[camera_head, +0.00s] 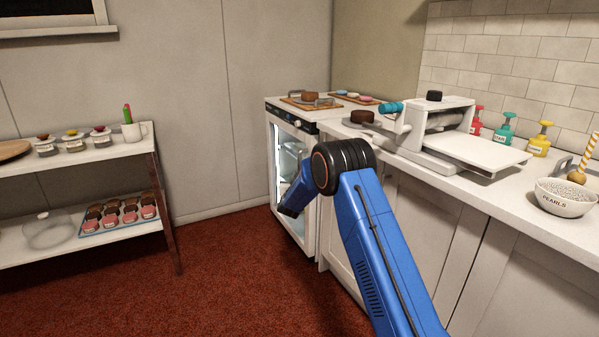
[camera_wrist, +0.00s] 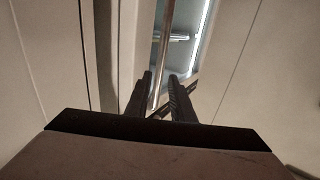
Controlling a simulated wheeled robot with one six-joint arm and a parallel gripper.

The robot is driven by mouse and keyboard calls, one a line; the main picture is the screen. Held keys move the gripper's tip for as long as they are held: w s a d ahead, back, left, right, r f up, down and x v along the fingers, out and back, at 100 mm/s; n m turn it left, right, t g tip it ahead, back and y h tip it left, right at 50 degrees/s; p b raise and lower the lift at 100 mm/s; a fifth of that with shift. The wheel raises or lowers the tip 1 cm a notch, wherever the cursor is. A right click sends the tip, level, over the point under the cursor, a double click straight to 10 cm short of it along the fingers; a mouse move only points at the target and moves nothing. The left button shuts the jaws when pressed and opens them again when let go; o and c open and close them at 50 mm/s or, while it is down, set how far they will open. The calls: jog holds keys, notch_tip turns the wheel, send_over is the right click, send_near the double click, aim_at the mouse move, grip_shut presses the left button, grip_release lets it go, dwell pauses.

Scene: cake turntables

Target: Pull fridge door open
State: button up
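The fridge is a white cabinet under the counter with a glass door (camera_head: 290,152) and a lit interior. The door looks closed in the head view. In the wrist view, a long metal bar handle (camera_wrist: 163,45) runs upright, slightly tilted, in front of the lit glass (camera_wrist: 184,50). My gripper (camera_wrist: 161,82) has its two dark fingers apart, one on each side of the bar. I see a gap beside the bar, and I cannot tell whether either finger touches it. In the head view my arm partly covers the fridge front, and the fingertips are not clear.
The counter (camera_head: 465,180) with cabinets runs right from the fridge, carrying a white sheeter machine (camera_head: 490,150) and a pearls bowl (camera_head: 565,197). A shelf rack (camera_head: 80,158) stands left. Open red floor (camera_head: 225,260) lies between.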

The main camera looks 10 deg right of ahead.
jog(key=x, duration=0.7)
jog(key=shift+w, duration=0.35)
jog(key=shift+d+f, duration=0.1)
jog(key=shift+d, duration=0.05)
jog(key=shift+c, duration=0.6)
grip_shut()
